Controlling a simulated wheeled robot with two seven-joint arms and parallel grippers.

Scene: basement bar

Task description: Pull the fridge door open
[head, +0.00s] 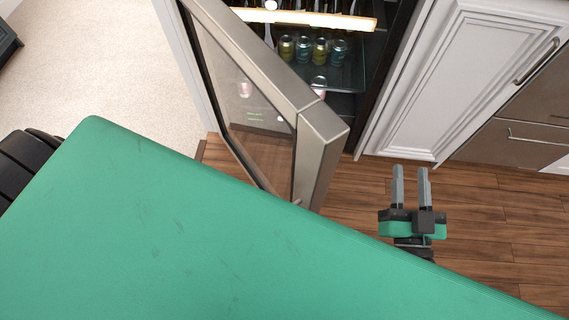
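The fridge door (262,75) has a brushed metal frame around dark glass. It stands ajar, swung out toward me, and the fridge interior (325,75) shows to its right. My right gripper (411,170) is to the right of the door's near edge, above the wood floor. Its two grey fingers are parallel with a gap between them, and nothing is in the gap. It is apart from the door. My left gripper is not in view. The door's lower part is hidden behind my green body.
Several cans (303,49) stand on a glass shelf inside the fridge, below a light wooden shelf edge (305,18). White cabinets (425,75) and metal drawers (525,140) are at the right. Wood floor (485,210) is clear around my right gripper. Pale carpet (95,60) lies at the left.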

